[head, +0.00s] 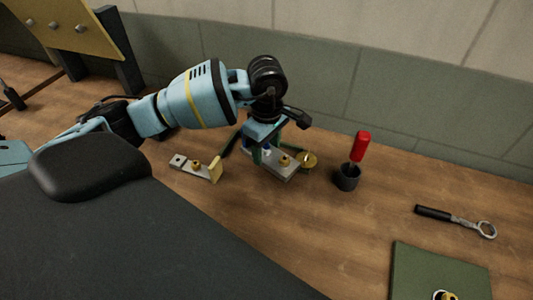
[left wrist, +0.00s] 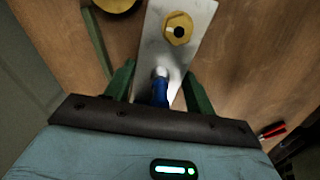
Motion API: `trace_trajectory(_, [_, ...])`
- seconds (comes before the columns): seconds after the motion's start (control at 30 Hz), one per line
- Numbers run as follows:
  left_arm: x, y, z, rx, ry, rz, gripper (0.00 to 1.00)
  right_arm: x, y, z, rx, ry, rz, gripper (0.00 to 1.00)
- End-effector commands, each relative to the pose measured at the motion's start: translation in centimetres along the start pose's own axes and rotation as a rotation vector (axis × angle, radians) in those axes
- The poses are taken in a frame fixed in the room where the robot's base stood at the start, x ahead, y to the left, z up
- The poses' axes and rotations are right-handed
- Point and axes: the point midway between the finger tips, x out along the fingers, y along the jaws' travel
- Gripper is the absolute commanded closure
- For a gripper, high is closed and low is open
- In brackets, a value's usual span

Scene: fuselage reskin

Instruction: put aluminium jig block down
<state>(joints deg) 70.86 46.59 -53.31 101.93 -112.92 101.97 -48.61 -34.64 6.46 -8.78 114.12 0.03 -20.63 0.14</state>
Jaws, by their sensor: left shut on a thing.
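The aluminium jig block (head: 284,173) is a flat silver piece with a brass fitting on top, at the back middle of the bench. My left gripper (head: 268,152) is over it from above, with its green fingers around its near part. In the left wrist view the block (left wrist: 190,22) runs away from between the two green fingers (left wrist: 159,88), with a blue piece standing on it there. The left gripper is shut on the block. I cannot tell whether the block's underside touches the bench. My right gripper is not in view.
A bracket (head: 196,168) with a brass fitting lies left of the block. A round brass piece (head: 309,160) is close on its right. Bare wood lies in front.

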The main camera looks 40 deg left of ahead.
Motion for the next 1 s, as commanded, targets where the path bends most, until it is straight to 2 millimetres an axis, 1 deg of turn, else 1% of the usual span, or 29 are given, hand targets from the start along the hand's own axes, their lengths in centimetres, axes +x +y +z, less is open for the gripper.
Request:
trace_trajectory(0.17, [0.0,0.8,-0.6,-0.003,-0.001,0.002,0.81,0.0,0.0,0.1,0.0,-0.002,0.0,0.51])
trace_trajectory(0.3, [2.0,0.6,-0.5,-0.001,-0.001,0.0,0.81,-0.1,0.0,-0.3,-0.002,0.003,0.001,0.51])
trace_trajectory(0.43, [3.3,0.7,-0.6,-0.002,-0.001,0.002,0.81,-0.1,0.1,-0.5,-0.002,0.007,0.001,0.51])
trace_trajectory(0.83, [3.9,0.7,-0.5,-0.001,-0.001,0.002,0.81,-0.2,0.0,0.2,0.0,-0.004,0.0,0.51])
trace_trajectory(0.87, [3.9,0.6,-0.5,-0.001,0.0,0.0,0.41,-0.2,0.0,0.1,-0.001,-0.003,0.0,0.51])
trace_trajectory(1.0, [3.9,0.6,-0.5,-0.001,0.0,0.001,0.23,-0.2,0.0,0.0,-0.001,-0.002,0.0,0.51])
